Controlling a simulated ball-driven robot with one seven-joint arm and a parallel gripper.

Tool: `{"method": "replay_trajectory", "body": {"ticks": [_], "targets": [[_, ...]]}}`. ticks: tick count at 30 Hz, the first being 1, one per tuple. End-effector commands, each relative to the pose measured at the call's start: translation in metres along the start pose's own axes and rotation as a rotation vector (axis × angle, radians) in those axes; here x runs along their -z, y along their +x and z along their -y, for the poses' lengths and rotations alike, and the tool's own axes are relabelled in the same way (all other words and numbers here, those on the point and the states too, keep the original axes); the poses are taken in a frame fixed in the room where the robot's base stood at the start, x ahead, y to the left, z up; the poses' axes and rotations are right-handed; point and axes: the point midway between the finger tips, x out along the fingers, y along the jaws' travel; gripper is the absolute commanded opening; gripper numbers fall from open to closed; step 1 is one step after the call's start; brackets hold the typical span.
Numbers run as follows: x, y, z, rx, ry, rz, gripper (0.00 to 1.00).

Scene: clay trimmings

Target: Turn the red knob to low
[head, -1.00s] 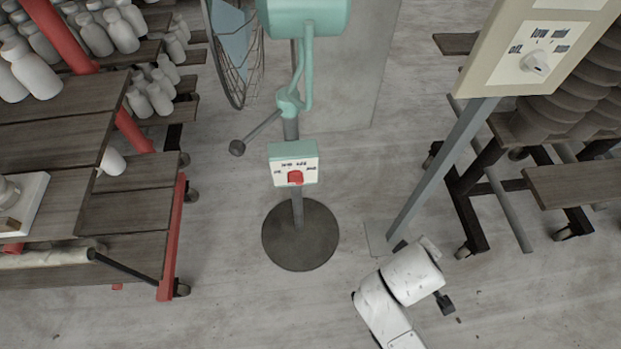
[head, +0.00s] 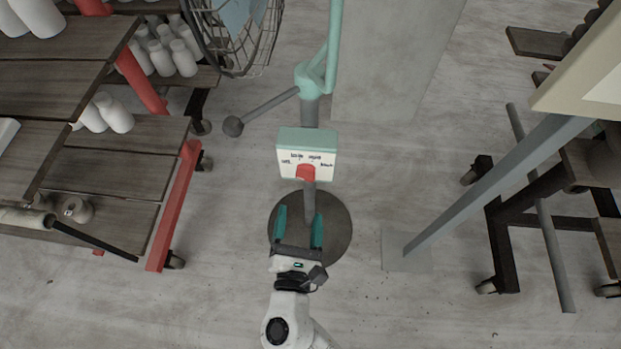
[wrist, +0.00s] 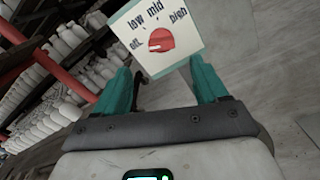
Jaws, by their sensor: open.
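The red knob (head: 306,172) is on the white front of a small teal-topped control box (head: 307,141) on the fan's stand. In the wrist view the red knob (wrist: 161,40) sits among the labels off, low, mid and high. A pale mark on its left side appears to point towards off. My gripper (head: 299,215) is open, its teal fingers apart and pointing at the box from the near side. In the wrist view my gripper (wrist: 160,72) has nothing between its fingers, and the knob shows beyond them, apparently untouched.
The fan's round base (head: 343,238) is on the floor under the gripper. A wooden rack (head: 130,165) with white bottles stands at the left. A grey slanted post (head: 490,190) holding a cream panel (head: 580,75) is at the right. Floor between post and stand is clear.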

Motion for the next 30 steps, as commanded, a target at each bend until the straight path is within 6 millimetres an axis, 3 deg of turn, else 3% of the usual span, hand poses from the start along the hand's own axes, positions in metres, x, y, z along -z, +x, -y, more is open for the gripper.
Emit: {"method": "replay_trajectory", "body": {"ticks": [9, 15, 28, 30], "targets": [[-0.001, 0.059, 0.001, 0.006, 0.003, 0.004, 0.72], [-0.001, 0.085, 0.003, 0.007, 0.004, 0.002, 0.72], [-0.001, 0.095, 0.003, 0.006, 0.004, 0.001, 0.72], [-0.001, 0.095, 0.003, 0.006, 0.004, 0.001, 0.68]]}}
